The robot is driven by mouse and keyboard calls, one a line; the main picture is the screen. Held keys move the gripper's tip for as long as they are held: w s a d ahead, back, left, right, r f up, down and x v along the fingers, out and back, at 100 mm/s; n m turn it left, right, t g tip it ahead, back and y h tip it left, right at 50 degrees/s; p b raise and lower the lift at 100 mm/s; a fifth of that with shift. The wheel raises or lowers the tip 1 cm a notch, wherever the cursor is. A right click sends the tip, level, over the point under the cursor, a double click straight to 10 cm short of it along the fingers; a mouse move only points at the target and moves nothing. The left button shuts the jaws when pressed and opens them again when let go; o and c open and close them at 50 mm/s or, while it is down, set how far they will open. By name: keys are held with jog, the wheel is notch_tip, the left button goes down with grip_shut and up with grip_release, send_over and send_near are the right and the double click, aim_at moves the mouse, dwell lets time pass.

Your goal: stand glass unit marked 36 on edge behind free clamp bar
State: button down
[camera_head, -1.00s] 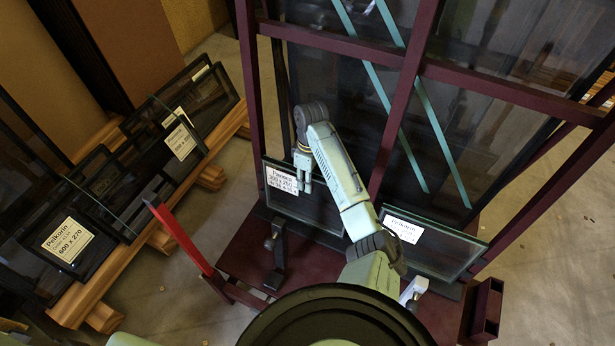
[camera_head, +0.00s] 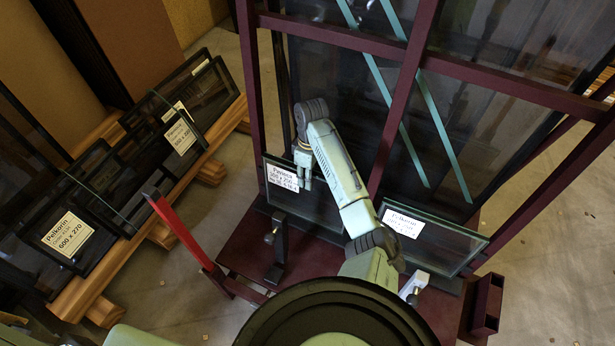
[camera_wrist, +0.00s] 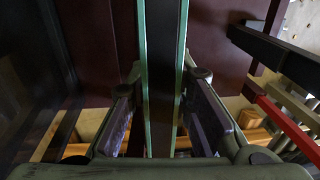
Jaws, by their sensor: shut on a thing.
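The glass unit with the white label that seems to read 36 (camera_head: 312,203) stands on edge, near upright, at the left of the maroon rack (camera_head: 250,100). My gripper (camera_head: 302,178) is shut on its upper edge. In the wrist view the unit (camera_wrist: 163,90) shows edge-on between the two fingers of my gripper (camera_wrist: 164,85). A dark clamp bar (camera_head: 277,248) with a knob stands on the rack base in front of the unit. I cannot tell whether the unit's lower edge touches the base. My arm hides part of its right side.
Another labelled glass unit (camera_head: 440,245) leans at the rack's right, with a pale clamp (camera_head: 414,287) before it. A red bar (camera_head: 180,235) sticks up at the rack's front left. Several framed units lie on wooden rails (camera_head: 85,290) at left. Bare floor lies between.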

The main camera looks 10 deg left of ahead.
jog(key=shift+w+f, duration=0.1)
jog(key=shift+f, duration=0.15)
dwell(0.5)
jog(key=c, duration=1.7)
grip_release()
jog(key=o, duration=0.3)
jog(key=shift+o, duration=0.2)
jog(key=shift+w+r+p, duration=0.2)
jog(key=shift+r+p, duration=2.45)
jog(key=shift+r, duration=0.3)
